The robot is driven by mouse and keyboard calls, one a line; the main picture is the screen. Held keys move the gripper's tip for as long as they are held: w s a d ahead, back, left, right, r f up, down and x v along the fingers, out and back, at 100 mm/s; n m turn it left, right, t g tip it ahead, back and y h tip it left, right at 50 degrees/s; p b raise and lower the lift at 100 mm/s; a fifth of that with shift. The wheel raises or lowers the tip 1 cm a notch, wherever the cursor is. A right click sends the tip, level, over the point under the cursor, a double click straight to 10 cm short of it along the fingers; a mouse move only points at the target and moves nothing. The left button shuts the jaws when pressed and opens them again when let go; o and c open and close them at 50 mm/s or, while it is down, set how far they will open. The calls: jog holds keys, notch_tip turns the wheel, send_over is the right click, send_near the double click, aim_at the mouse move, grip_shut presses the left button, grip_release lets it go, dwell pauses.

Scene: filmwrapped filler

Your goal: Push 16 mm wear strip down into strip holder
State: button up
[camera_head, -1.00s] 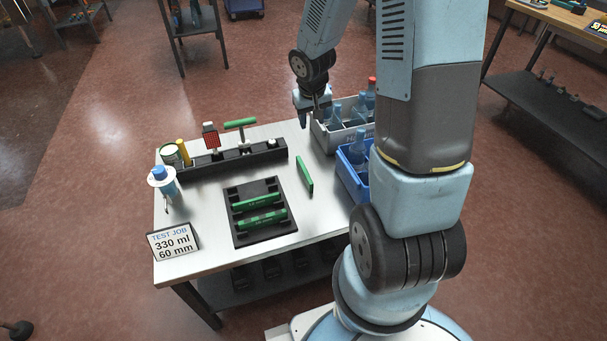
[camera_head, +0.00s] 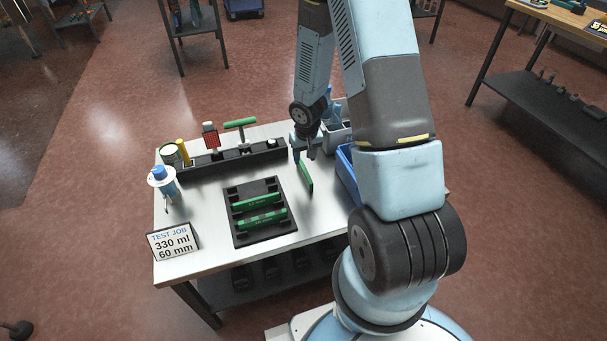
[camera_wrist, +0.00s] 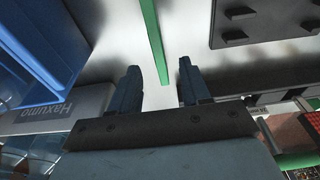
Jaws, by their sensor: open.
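A loose green strip (camera_head: 306,177) is on the white table, right of a black holder tray (camera_head: 239,235). Two green bars, an upper one (camera_head: 257,201) and a lower one (camera_head: 262,219), lie across that tray. Lettering on the strips is too small to read, so I cannot tell which is 16 mm. My gripper (camera_head: 303,155) is open and empty, above the far end of the loose strip. In the wrist view my fingers (camera_wrist: 159,70) are apart, and the loose strip (camera_wrist: 154,35) runs in from the top, its near end between the fingertips. The holder tray's corner (camera_wrist: 225,27) shows at upper right.
A black rack (camera_head: 228,163) with a green-handled tool (camera_head: 240,123) lines the table's back. Blue (camera_head: 347,172) and grey (camera_head: 338,137) bins stand right of my gripper. A blue-capped bottle (camera_head: 164,183) and a sign (camera_head: 172,241) are at left.

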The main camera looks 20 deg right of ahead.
aim_at(304, 169)
jog(key=shift+w+d+f, duration=0.1)
jog(key=shift+w+f, duration=0.1)
jog(key=shift+f, duration=1.15)
jog(key=shift+w+f, duration=0.15)
jog(key=shift+f, duration=1.25)
jog(key=shift+w+d+f, duration=0.1)
jog(key=shift+w+f, duration=0.1)
jog(key=shift+f, duration=1.15)
grip_shut()
